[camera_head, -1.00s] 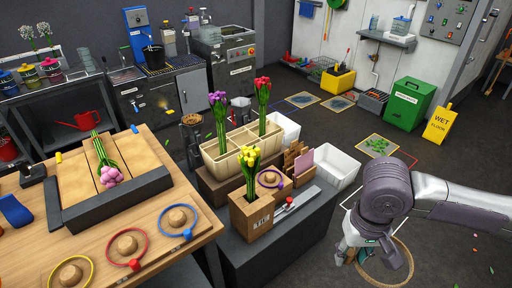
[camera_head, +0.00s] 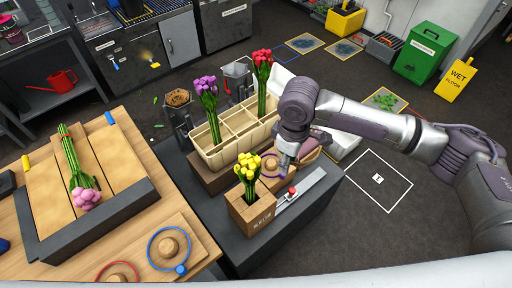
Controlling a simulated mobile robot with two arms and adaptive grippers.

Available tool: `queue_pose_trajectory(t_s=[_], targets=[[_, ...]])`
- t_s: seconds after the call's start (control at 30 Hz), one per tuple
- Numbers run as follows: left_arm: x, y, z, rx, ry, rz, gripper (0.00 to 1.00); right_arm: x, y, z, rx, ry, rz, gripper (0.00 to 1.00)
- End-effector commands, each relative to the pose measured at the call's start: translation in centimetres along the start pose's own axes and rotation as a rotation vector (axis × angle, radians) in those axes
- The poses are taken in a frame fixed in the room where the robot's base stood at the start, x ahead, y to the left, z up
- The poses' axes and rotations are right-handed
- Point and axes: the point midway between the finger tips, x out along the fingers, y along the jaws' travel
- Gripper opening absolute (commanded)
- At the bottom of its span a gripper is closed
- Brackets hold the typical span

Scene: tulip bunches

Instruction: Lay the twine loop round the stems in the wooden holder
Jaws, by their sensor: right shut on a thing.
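The wooden holder (camera_head: 252,215) is a small box on the dark bench in the middle, with upright yellow tulips (camera_head: 248,168) whose green stems go down into it. My right gripper (camera_head: 284,168) is just right of and behind the tulips, low over the bench. It is shut on a tan twine loop (camera_head: 309,157), which is partly hidden by the gripper and arm. The loop appears beside the stems, apart from them. A purple ring on a straw stand (camera_head: 270,168) lies behind the holder, partly covered by my gripper. My left gripper is not in view.
A tan divided crate (camera_head: 228,145) with purple and red tulips stands behind the holder. The left table holds pink tulips (camera_head: 80,180) and a blue ring (camera_head: 165,232).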

Motion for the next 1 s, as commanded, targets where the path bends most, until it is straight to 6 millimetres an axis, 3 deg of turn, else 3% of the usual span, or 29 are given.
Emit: queue_pose_trajectory(t_s=[0.03, 0.1, 0.27, 0.4, 0.63, 1.0], targets=[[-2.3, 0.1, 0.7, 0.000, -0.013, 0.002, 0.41, -0.7, -0.7, -1.5, -0.121, -0.001, -0.010, 0.18], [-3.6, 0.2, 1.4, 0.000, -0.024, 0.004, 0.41, -0.2, -1.2, -3.1, -0.292, 0.000, -0.010, 0.18], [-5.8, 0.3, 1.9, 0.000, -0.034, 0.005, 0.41, 1.1, -2.5, -5.6, -0.601, 0.002, -0.006, 0.18], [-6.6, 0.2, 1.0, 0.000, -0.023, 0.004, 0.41, 1.9, -3.4, -6.7, -0.759, 0.002, -0.002, 0.18], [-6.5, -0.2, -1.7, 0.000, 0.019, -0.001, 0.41, 2.4, -3.7, -7.0, -0.823, 0.002, 0.002, 0.18], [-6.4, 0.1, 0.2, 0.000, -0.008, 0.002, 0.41, 2.8, -3.5, -6.9, -0.822, 0.000, 0.001, 0.18]])
